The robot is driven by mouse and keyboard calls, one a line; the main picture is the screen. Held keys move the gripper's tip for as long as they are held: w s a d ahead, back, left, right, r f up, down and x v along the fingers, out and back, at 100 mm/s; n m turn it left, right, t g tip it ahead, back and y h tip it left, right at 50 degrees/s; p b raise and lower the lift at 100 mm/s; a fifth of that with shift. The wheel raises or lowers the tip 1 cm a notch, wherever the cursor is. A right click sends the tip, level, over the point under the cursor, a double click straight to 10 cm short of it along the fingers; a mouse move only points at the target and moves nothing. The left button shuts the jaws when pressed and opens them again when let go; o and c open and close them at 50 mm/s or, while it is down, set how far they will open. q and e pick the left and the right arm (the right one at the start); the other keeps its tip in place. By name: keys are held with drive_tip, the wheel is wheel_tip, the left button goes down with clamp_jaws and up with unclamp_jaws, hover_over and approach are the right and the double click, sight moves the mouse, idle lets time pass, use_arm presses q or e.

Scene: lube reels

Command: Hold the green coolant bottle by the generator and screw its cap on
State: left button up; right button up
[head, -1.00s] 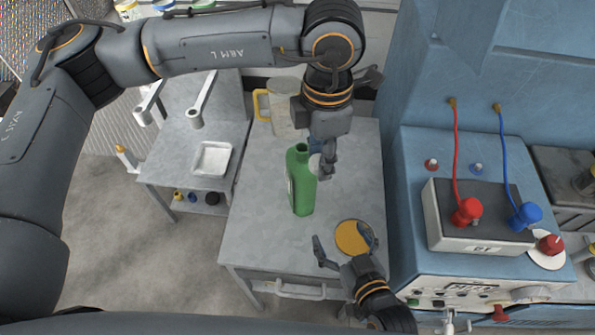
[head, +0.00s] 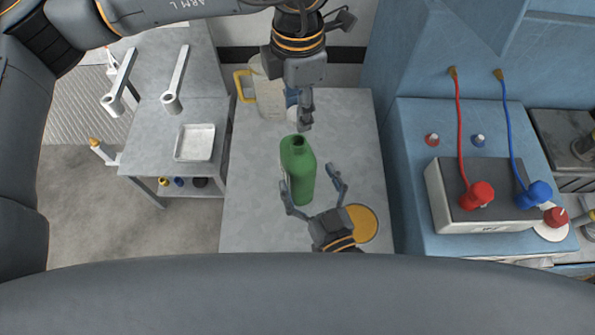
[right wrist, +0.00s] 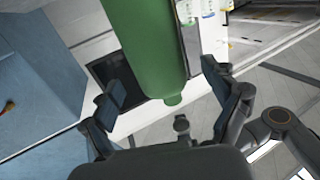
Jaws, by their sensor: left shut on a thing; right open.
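The green coolant bottle (head: 299,172) stands upright on the grey table, its neck uncovered. It also shows large in the right wrist view (right wrist: 150,45).
The grey table (head: 250,215) carries a pale jug with a yellow handle (head: 268,92) behind and an orange disc (head: 363,223) at the front right. A blue machine (head: 415,135), with a battery box (head: 450,215) on it, borders the right. A side table with a white tray (head: 195,142) stands left.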

sight(299, 160)
drive_tip(key=x, duration=0.5)
drive_tip(key=shift+r, duration=0.1)
drive_tip(key=shift+w+a, duration=0.25)
drive_tip(key=shift+w, duration=0.35)
drive_tip(key=shift+s, duration=0.1)
drive_tip(key=c, duration=1.7)
use_arm(q)
drive_tip(key=shift+f, duration=2.5)
drive_tip(key=shift+f, duration=0.1)
drive_tip(key=shift+f, duration=0.8)
drive_tip(key=shift+f, duration=0.55)
